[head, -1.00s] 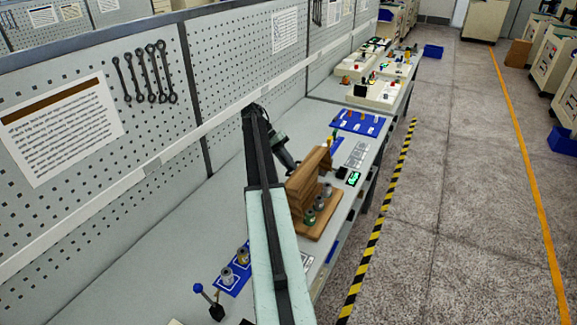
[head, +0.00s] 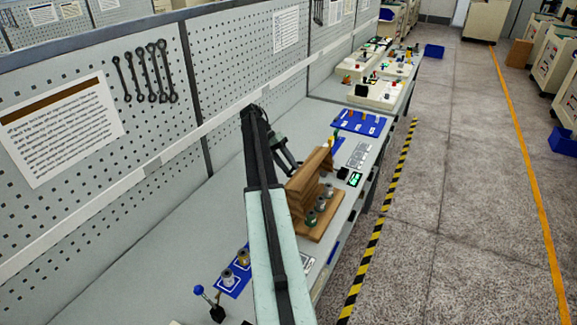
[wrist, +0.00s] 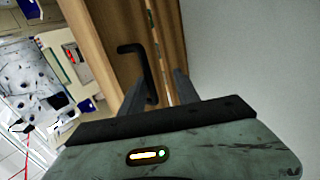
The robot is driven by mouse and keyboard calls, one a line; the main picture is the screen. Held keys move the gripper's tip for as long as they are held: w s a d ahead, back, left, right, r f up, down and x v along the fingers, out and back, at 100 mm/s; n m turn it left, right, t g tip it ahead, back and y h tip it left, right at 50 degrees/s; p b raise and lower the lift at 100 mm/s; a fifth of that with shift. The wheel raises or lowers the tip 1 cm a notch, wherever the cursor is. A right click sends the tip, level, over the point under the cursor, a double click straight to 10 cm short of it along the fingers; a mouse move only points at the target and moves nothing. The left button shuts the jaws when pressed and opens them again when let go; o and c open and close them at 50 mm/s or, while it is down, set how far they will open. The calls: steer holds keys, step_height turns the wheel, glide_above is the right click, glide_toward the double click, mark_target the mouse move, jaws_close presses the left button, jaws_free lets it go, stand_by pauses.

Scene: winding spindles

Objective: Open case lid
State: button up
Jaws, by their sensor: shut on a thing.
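The wooden case (head: 296,192) stands on the bench in the head view, with an upright brown panel and a flat base with several spindles (head: 321,203) at its right side. In the wrist view a wooden panel (wrist: 108,30) with a black bent handle (wrist: 147,68) fills the upper middle. My gripper (wrist: 157,82) has its two dark fingers on either side of the handle and is shut on it. In the head view my gripper (head: 291,160) is beside the case's far left end. My arm hides part of the case, and I cannot tell the lid's exact angle.
A blue mat (head: 232,284) with metal spools and a blue-knobbed lever (head: 208,300) lie at the near left. The pegboard (head: 90,190) bounds the left; the bench between is bare.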

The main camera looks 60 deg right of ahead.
steer(key=p+v, duration=0.6)
steer(key=v, duration=0.1)
steer(key=shift+w+r, duration=0.3)
